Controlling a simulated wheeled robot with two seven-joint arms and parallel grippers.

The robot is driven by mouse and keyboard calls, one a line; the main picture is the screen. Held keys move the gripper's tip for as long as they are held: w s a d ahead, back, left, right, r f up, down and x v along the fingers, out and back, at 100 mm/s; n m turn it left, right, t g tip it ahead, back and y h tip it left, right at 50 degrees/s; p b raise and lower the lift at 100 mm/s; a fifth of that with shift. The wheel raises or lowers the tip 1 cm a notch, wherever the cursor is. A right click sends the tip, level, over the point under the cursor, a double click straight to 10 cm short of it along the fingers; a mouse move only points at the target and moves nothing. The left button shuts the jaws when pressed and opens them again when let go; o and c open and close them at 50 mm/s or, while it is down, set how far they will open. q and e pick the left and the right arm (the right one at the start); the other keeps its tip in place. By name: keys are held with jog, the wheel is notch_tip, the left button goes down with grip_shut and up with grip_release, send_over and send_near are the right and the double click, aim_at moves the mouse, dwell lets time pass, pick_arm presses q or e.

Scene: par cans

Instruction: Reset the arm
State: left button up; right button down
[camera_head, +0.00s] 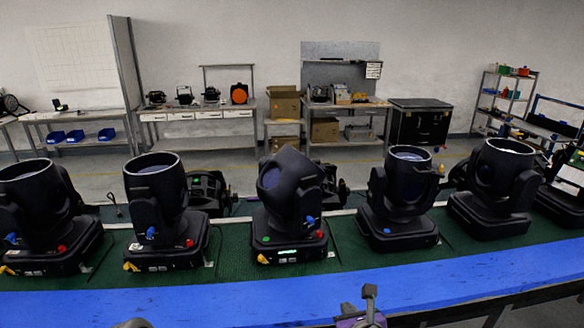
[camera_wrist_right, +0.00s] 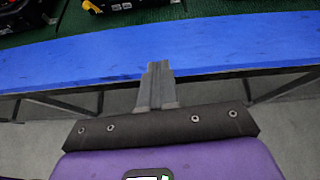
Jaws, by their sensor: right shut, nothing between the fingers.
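My right gripper (camera_head: 370,298) shows at the bottom of the head view, low in front of the blue table edge. In the right wrist view its fingers (camera_wrist_right: 155,85) are together with nothing between them, pointing at the blue edge strip (camera_wrist_right: 215,45). The purple wrist body fills the bottom of that view. A small grey part at the bottom edge of the head view, left of the right gripper, may be my left arm; its fingers are not visible.
Several black stage lights, one in the middle (camera_head: 287,200), stand on a green bench top (camera_head: 235,240) behind the blue front strip (camera_head: 220,300). Workbenches, cardboard boxes (camera_head: 284,104) and a black case (camera_head: 420,122) stand along the back wall. The space before the blue edge looks free.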

jog(key=s+f+n+g, duration=0.25)
jog(key=f+n, duration=0.55)
jog(key=f, duration=0.4)
jog(key=s+f+n+g, duration=0.2)
jog(key=f+n+g, duration=0.2)
jog(key=f+n, duration=0.6)
pick_arm(q)
jog(key=shift+w, duration=0.5)
pick_arm(e)
jog(key=s+a+f+n+g+y, duration=0.2)
jog(key=s+f+n+g, duration=0.3)
jog(key=s+f+n, duration=0.8)
notch_tip(320, 180, down, 2)
jog(key=shift+s+a+f+y, duration=0.2)
jog(key=shift+s+a+y, duration=0.2)
jog(key=shift+s+a, duration=0.35)
jog(key=shift+d, duration=0.15)
pick_arm(q)
jog(key=shift+s+f, duration=0.1)
pick_arm(e)
jog(key=shift+s, duration=0.15)
